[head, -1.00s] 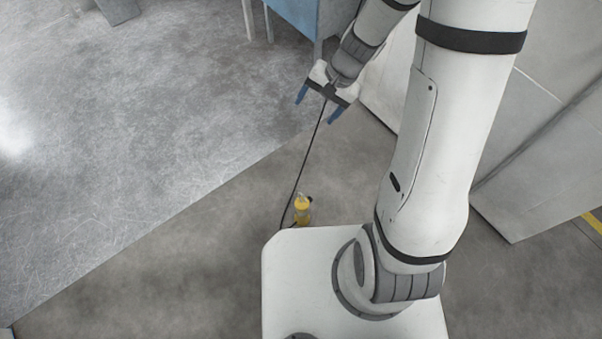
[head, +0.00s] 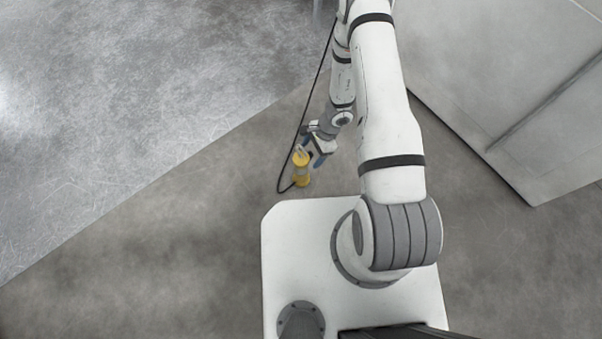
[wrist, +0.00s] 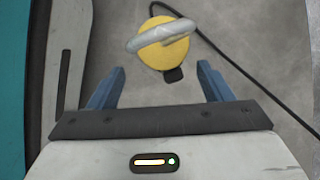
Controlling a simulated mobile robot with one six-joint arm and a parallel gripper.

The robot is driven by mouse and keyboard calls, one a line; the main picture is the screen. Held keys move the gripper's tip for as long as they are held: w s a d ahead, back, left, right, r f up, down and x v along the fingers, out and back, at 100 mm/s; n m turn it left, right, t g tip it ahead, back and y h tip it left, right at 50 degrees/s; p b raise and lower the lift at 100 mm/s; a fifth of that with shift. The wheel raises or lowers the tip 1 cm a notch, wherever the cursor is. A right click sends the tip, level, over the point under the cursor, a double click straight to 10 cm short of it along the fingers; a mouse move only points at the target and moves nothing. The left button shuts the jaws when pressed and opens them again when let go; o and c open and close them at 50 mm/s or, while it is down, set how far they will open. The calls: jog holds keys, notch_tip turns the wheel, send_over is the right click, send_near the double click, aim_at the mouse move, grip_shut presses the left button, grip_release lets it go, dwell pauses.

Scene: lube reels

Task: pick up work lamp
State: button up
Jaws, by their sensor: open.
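The work lamp (head: 301,174) is yellow with a pale hook or handle on top and a black cable. It stands on the floor just beyond the front edge of my white base. In the wrist view the lamp (wrist: 165,46) shows from above, ahead of the fingertips and roughly midway between them. My gripper (head: 312,156) is beside the lamp's top in the head view, and its near finger overlaps the lamp's outline. In the wrist view my gripper (wrist: 161,78) has its two blue fingers wide apart with nothing between them. Contact with the lamp cannot be told.
The black cable (head: 303,110) runs from the lamp away across the floor, passing right of it in the wrist view. A large pale panel or cabinet (head: 510,90) stands at the right. The grey floor (head: 150,240) to the left is clear.

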aim_at(303, 162)
jog(key=b+x, duration=0.1)
jog(key=x, duration=0.2)
jog(key=b+x, duration=0.2)
jog(key=x, duration=0.2)
jog(key=shift+w+a, duration=0.15)
jog(key=shift+a, duration=0.1)
jog(key=shift+r, duration=0.1)
jog(key=shift+c, duration=0.3)
grip_shut()
